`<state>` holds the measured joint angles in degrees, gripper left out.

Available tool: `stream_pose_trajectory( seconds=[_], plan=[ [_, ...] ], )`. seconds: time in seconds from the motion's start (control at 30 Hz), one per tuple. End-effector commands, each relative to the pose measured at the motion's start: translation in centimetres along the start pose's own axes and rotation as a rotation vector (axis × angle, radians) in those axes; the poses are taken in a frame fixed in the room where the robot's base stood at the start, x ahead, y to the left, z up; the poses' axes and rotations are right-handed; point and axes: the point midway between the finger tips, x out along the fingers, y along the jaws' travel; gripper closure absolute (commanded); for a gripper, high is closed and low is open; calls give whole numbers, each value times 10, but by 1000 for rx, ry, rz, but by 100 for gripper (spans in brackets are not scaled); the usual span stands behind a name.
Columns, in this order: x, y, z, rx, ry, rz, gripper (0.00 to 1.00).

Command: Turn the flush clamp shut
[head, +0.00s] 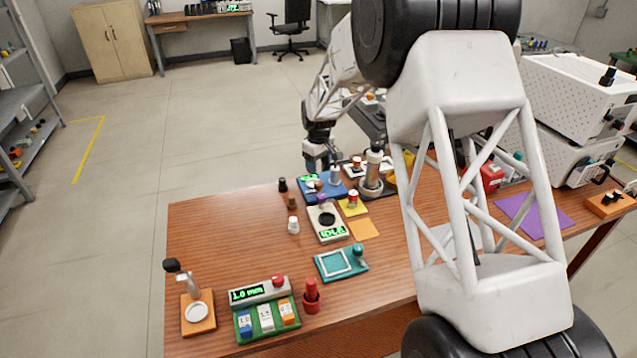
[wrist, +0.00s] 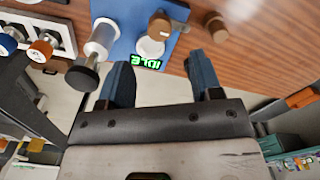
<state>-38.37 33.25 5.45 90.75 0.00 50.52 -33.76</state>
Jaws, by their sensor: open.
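My gripper (head: 322,158) is over the far edge of the table, above a blue plate (head: 310,194) with a green-lit display. In the wrist view the open gripper (wrist: 162,78) has nothing between its two blue-grey fingers. The blue plate (wrist: 175,45) lies just beyond them, its display (wrist: 147,62) reading IDLE upside down. A pale cylinder with a dark knob (wrist: 84,76) stands on the plate's left side, next to the left finger and apparently apart from it. A white round part (wrist: 150,48) sits near the display. No label shows which part is the flush clamp.
Small dark and brown bottles stand to the left.

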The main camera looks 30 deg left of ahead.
Motion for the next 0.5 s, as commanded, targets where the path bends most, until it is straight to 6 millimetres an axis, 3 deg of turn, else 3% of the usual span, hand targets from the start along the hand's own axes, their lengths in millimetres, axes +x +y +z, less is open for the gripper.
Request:
stream_pose_trajectory(
  seconds=[0.27,0.5],
  plan=[
    [12,0,0,0,-2,-1,41],
    [38,0,0,0,-1,-1,41]
  ],
)
